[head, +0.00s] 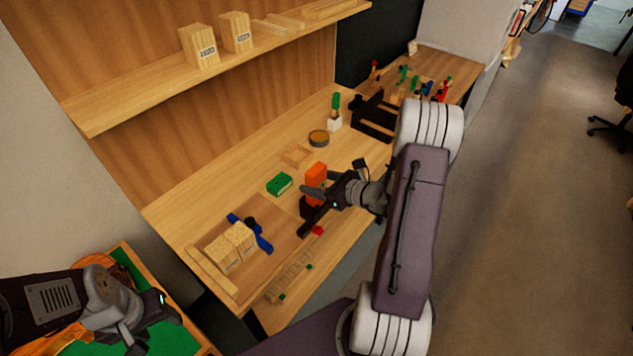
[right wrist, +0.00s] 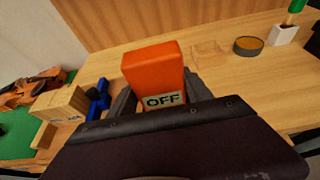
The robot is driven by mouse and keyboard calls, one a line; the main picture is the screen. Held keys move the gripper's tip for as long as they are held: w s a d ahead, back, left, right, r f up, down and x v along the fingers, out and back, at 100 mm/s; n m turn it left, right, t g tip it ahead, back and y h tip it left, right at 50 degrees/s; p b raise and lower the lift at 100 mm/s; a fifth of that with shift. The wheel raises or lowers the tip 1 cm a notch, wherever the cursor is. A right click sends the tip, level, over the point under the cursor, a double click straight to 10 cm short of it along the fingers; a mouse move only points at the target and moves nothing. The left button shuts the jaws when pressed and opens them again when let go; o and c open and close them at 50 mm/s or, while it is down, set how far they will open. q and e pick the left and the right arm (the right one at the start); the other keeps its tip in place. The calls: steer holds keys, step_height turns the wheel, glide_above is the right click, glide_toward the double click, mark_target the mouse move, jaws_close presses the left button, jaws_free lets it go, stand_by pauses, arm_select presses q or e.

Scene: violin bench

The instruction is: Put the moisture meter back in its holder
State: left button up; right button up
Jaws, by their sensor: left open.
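The moisture meter is an orange block (head: 316,174) with a small display reading OFF, which also shows in the right wrist view (right wrist: 153,68). My right gripper (head: 314,198) has its fingers on both sides of the meter and appears shut on it. The meter is upright over the middle of the bench; its lower end is hidden in the right wrist view. A shallow empty wooden frame (head: 297,157), possibly the holder, lies behind the meter and apart from it, and it shows in the right wrist view (right wrist: 209,54). My left gripper (head: 152,322) is open and empty at lower left.
A green box (head: 279,184) lies left of the meter. Wooden blocks (head: 230,247) and a blue clamp (head: 251,233) are at the bench's left. A round tin (head: 319,138) and a white pot (head: 334,122) stand behind. A violin (head: 97,264) lies on green cloth at left.

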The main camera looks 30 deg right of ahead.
steer(key=o, duration=0.5)
steer(key=shift+s, duration=0.1)
steer(key=v, duration=0.9)
steer(key=shift+b, duration=0.35)
